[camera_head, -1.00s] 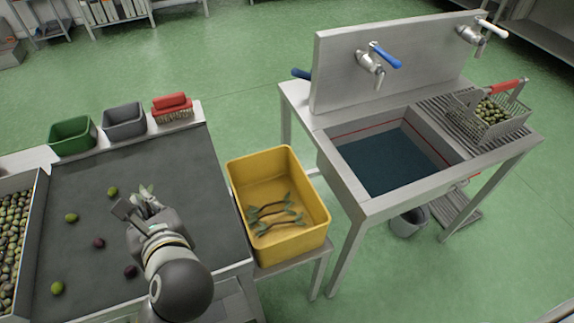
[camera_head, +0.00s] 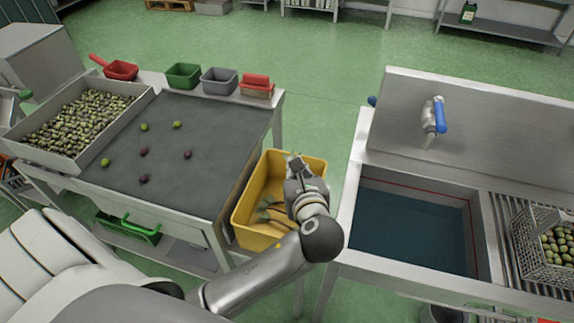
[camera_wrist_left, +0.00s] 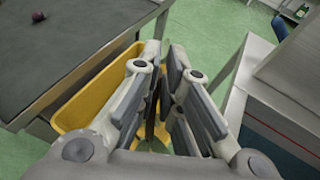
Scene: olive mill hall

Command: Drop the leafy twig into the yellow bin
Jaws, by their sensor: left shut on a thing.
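The yellow bin (camera_head: 252,235) stands between the dark-topped bench and the sink. Several leafy twigs (camera_head: 265,208) lie inside it, partly hidden by my arm. My left gripper (camera_head: 294,162) is above the bin's right part, with the forearm reaching over its front edge. In the left wrist view, the gripper (camera_wrist_left: 165,95) is shut on the leafy twig (camera_wrist_left: 151,112), of which only a dark sliver shows between the fingers. The yellow bin (camera_wrist_left: 88,100) shows beyond and left of the fingers there. My right gripper is not in view.
The sorting bench (camera_head: 205,145) holds several loose olives and a crate of olives (camera_head: 132,107) at left. The sink (camera_head: 350,215) stands close right of the bin.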

